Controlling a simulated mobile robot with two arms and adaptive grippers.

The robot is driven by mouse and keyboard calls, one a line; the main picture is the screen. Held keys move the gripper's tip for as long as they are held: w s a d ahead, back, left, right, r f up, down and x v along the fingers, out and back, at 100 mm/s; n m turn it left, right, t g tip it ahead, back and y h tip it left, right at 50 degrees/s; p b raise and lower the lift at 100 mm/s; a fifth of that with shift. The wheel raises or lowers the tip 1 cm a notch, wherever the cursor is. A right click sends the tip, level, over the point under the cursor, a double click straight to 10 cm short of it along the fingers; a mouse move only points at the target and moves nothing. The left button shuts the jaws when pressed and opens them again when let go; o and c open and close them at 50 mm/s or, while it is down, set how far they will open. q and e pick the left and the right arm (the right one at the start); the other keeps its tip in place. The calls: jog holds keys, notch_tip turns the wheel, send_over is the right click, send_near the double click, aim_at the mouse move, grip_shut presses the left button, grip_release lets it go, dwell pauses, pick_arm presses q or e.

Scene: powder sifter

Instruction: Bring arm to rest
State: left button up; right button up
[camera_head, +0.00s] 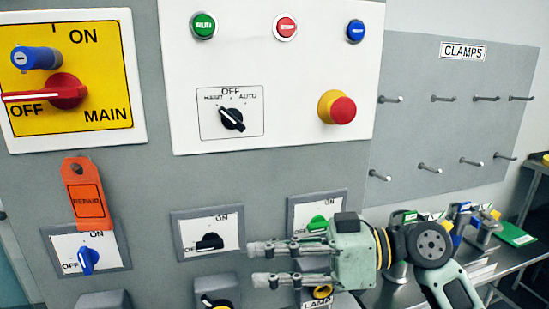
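My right gripper (254,264) comes in from the lower right, in front of the lower part of the grey control cabinet (155,185). Its two fingers point left and are spread apart, with nothing between them. The fingers lie just below and right of a small black ON/OFF switch (209,242). The gripper body partly covers the lower right of the panel, near a green switch (318,223). I cannot tell whether the fingers touch the cabinet. My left gripper is not in view.
The yellow MAIN switch plate (108,80) has its red handle (66,92) toward OFF. An orange REPAIR tag (86,200) hangs above a blue switch (88,260). A red emergency button (342,110) protrudes. The CLAMPS board (440,130) has bare pegs; a cluttered metal table (480,272) stands below.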

jog(key=s+d+f+m+t+h, duration=0.1)
jog(key=s+d+f+m+h, duration=0.15)
jog(key=f, duration=0.65)
jog(key=s+d+f+m+t+h, duration=0.1)
jog(key=f+m+h, duration=0.2)
jog(key=f, duration=0.6)
jog(key=s+d+f+m+t+h, duration=0.2)
jog(key=f, duration=0.8)
jog(key=s+d+f+m+g+h, duration=0.1)
jog(key=s+d+f+m+h, duration=0.25)
jog(key=s+d+f, duration=0.35)
jog(key=s+d+f+m+g+h, duration=0.1)
jog(key=s+d+f+m+h, duration=0.3)
jog(key=s+d, duration=0.5)
notch_tip(320, 180, down, 29)
jog(key=s+n+g+h, duration=0.1)
jog(key=s, duration=0.2)
jog(key=s+d+f+g, duration=0.1)
jog(key=s+d+f, duration=0.2)
jog(key=s+f, duration=1)
jog(key=shift+s+f+h, duration=0.3)
jog(key=shift+s+f, duration=0.1)
jog(key=shift+s, duration=0.85)
